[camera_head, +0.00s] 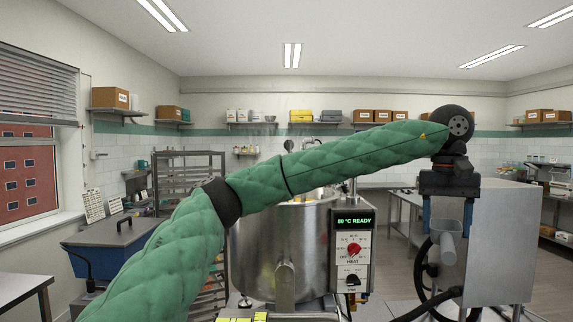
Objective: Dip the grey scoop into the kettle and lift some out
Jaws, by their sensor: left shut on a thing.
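The kettle (255,255) is a large steel drum in the middle of the view, partly hidden behind my green left arm. Its rim and contents are mostly hidden by the arm. My left gripper (447,226) hangs pointing down at the right, to the right of the kettle and apart from it. It is shut on the grey scoop (448,248), a small grey cup shape showing between and below the fingers. I cannot tell what is in the scoop. My right gripper is not in view.
A control box (366,250) reading "80 °C READY" stands at the kettle's right side. A steel cabinet (505,240) stands behind my left gripper. A rack (185,175) and a blue container (100,250) are at the left. Black hoses hang below the gripper.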

